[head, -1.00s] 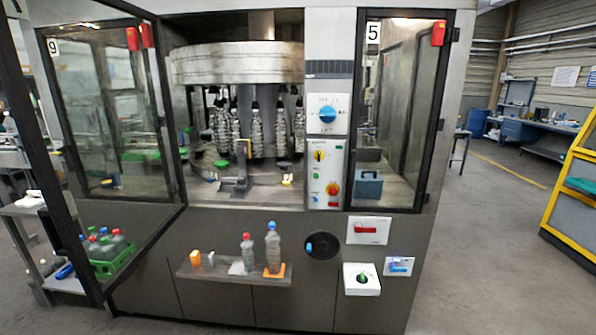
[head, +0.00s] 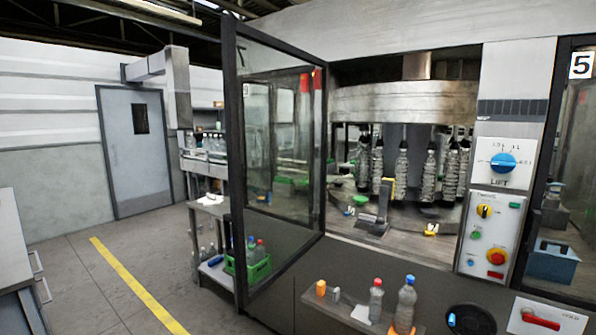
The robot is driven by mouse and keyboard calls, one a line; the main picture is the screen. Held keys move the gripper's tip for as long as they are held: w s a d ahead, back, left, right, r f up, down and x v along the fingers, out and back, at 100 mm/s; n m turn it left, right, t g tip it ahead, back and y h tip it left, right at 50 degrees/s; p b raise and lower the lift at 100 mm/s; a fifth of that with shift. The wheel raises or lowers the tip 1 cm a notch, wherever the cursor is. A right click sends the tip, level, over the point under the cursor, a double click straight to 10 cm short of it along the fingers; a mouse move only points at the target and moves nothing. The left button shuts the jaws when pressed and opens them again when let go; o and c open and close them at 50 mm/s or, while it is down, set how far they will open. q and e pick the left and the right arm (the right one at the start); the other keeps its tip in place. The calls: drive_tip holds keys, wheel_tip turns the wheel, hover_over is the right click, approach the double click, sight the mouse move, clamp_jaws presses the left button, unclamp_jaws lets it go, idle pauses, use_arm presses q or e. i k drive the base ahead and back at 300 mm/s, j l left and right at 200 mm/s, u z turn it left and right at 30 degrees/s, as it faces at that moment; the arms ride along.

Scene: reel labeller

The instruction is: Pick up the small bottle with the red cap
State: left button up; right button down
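The small clear bottle with the red cap (head: 376,300) stands upright on the shelf (head: 318,302) at the front of the machine, at the lower middle of the head view. A taller clear bottle with a blue cap (head: 406,304) stands just to its right on an orange base. Neither of my grippers shows in the head view.
The machine's glass door (head: 282,150) stands open to the left. A green crate (head: 258,270) with bottles is behind it, beside a small side table (head: 212,206). A small orange item (head: 321,288) and a white item (head: 336,294) are on the shelf. The floor at left is clear.

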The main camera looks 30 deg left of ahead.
sight(375, 300)
drive_tip(key=j+z, duration=0.1)
drive_tip(key=j, duration=0.75)
drive_tip(key=i+j+z, duration=0.15)
drive_tip(key=j, duration=0.65)
drive_tip(key=k+j+z, duration=0.1)
drive_tip(key=j, duration=0.75)
drive_tip(key=j+z, duration=0.15)
drive_tip(key=j, duration=0.65)
drive_tip(key=k+j+z, duration=0.1)
drive_tip(key=j, duration=0.75)
drive_tip(key=i+l, duration=0.1)
drive_tip(key=l, duration=0.2)
drive_tip(key=i+l+u, duration=0.1)
drive_tip(key=l, duration=0.2)
drive_tip(key=i+l, duration=0.15)
drive_tip(key=l, duration=0.2)
drive_tip(key=i+l, duration=0.1)
drive_tip(key=l, duration=0.2)
drive_tip(key=u, duration=0.05)
